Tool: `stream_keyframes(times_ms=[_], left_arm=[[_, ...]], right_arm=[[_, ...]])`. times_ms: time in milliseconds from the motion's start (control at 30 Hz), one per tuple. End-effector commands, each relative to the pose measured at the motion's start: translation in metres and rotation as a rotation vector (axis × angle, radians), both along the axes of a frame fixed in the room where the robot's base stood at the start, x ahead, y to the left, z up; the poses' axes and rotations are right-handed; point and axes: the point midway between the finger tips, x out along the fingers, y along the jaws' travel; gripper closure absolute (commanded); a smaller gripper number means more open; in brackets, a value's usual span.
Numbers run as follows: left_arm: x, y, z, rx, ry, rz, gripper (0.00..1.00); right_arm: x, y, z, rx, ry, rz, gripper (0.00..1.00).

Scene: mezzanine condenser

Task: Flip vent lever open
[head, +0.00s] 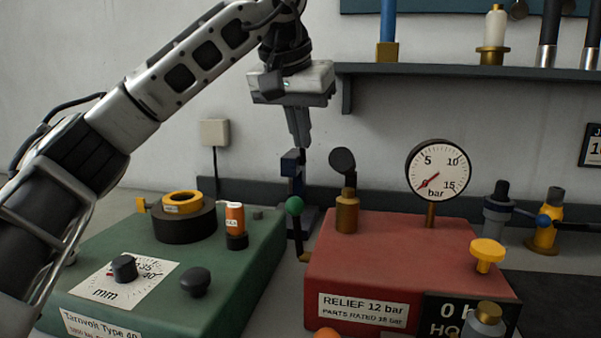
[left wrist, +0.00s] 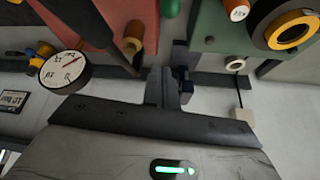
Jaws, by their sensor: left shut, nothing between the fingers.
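A lever with a green ball end (head: 294,206) stands upright in the gap between the green box and the red box. The ball also shows at the top edge of the left wrist view (left wrist: 171,7). Behind it is a dark fitting with a blue block (head: 291,165). My left gripper (head: 302,143) points down above this fitting, shut and empty, and is apart from the green ball. Its fingers (left wrist: 172,88) also show in the left wrist view. I cannot tell whether the fingertips touch the fitting. My right gripper is out of view.
The red box (head: 400,250) carries a brass fitting with a black disc (head: 343,160), a pressure gauge (head: 438,170) and a yellow knob (head: 487,252). The green box (head: 225,270) carries a black and yellow ring (head: 184,222) and an orange cylinder (head: 235,220). A shelf (head: 440,70) runs behind.

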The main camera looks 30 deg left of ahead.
Motion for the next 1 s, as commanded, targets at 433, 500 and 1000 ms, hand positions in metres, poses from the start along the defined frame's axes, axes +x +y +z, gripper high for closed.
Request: stream_keyframes(times_ms=[433,500,1000], left_arm=[[0.035,0.004,-0.078,0.001,0.005,0.001,1.0],[0.041,0.005,-0.09,0.002,0.004,0.001,1.0],[0.001,0.002,-0.092,0.0,0.0,0.0,1.0]], right_arm=[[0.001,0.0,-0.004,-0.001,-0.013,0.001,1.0],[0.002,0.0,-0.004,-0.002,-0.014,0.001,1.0],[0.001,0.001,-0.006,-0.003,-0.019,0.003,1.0]])
